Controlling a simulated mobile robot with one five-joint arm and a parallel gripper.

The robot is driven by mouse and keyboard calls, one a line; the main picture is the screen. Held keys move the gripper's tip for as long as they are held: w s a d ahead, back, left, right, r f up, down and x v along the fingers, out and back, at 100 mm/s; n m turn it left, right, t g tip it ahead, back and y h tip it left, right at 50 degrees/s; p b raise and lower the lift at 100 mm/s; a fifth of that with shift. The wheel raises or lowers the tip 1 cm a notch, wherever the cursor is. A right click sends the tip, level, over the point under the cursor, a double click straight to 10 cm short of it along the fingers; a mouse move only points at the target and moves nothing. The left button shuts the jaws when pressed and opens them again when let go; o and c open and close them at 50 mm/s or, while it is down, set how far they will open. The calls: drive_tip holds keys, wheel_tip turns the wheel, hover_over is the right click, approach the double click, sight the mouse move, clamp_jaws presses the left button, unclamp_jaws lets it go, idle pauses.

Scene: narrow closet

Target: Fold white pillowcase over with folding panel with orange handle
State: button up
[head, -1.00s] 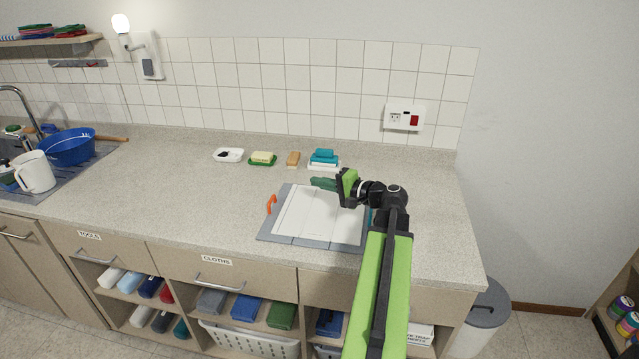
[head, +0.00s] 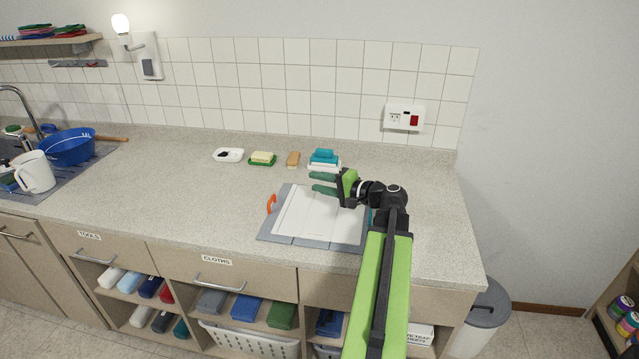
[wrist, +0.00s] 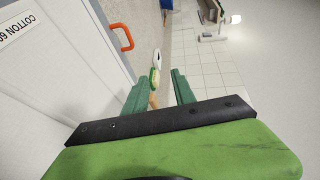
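The white pillowcase (head: 315,218) lies flat on a grey folding board (head: 290,239) at the counter's front. It also shows in the wrist view (wrist: 50,75), with part of a printed "COTTON" label. The board's left panel carries an orange handle (head: 271,204), which shows in the wrist view (wrist: 123,37) too. My gripper (head: 311,182) is over the board's back edge, right of the handle and apart from it. Its green fingers are spread and empty, also in the wrist view (wrist: 158,78).
Behind the board stand a white dish (head: 228,155), a yellow sponge on a green dish (head: 262,158), a brown brush or bar (head: 293,159) and a blue stack (head: 323,157). A blue bowl (head: 68,147) and white jug (head: 36,173) are far left. The counter left of the board is clear.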

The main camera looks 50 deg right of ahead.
drive_tip(key=p+v, duration=0.2)
drive_tip(key=v, duration=1.5)
drive_tip(key=shift+s+p, duration=0.25)
drive_tip(key=shift+p, duration=0.1)
